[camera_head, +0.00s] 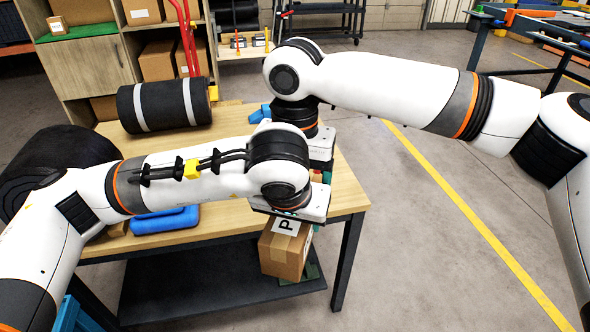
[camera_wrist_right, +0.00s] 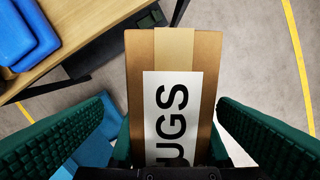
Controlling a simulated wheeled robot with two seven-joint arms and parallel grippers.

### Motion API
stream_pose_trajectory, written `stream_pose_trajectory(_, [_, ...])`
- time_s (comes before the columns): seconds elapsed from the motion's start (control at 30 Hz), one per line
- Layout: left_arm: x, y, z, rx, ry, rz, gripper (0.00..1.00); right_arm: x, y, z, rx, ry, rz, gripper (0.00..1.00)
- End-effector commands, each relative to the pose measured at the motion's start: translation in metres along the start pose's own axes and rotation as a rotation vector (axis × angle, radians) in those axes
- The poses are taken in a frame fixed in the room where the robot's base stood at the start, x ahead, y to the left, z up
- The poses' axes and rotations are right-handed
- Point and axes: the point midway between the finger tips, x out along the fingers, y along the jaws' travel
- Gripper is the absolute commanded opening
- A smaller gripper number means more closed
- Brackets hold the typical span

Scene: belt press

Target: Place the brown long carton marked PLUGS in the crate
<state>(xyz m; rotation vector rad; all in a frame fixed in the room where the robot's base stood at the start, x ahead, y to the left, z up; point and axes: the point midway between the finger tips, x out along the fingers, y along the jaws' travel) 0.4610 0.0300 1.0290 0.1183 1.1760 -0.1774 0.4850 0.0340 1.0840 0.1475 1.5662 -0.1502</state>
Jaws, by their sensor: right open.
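The brown carton (camera_head: 280,256) is in front of the table's front edge, with a white label showing a "P" on top. In the right wrist view the carton (camera_wrist_right: 205,60) fills the middle, with tape along it and "UGS" readable. My left gripper (camera_head: 292,215) is directly over the carton; its fingers are mostly hidden, and it appears shut on the carton, which hangs there. My right gripper (camera_head: 318,174) is just behind the left one; its green fingers are open, one on each side of the carton, with gaps. I cannot make out the crate.
A dark shelf (camera_head: 215,285) lies below. Shelves with boxes stand behind. The floor at right (camera_head: 430,255) is clear, crossed by a yellow line.

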Motion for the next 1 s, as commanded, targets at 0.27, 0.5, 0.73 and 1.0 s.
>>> stream_pose_trajectory(0.27, [-0.0006, 0.0, 0.0005, 0.0, -0.002, -0.001, 0.18, 0.0005, -0.0002, 0.0001, 0.0, 0.0, 0.0, 0.75])
stream_pose_trajectory(0.5, [-0.0008, -0.0012, 0.0002, 0.002, -0.002, -0.004, 0.18, 0.0, 0.0008, -0.0003, 0.0, 0.0, 0.003, 0.36])
stream_pose_trajectory(0.73, [-0.001, -0.0026, 0.0, 0.005, -0.002, -0.008, 0.79, -0.0012, 0.0024, -0.001, -0.003, 0.0, 0.008, 0.23])
stream_pose_trajectory(1.0, [-0.0007, -0.0009, 0.0001, 0.002, -0.001, -0.003, 0.82, -0.0007, 0.0009, -0.0003, -0.001, 0.0, 0.004, 0.22])
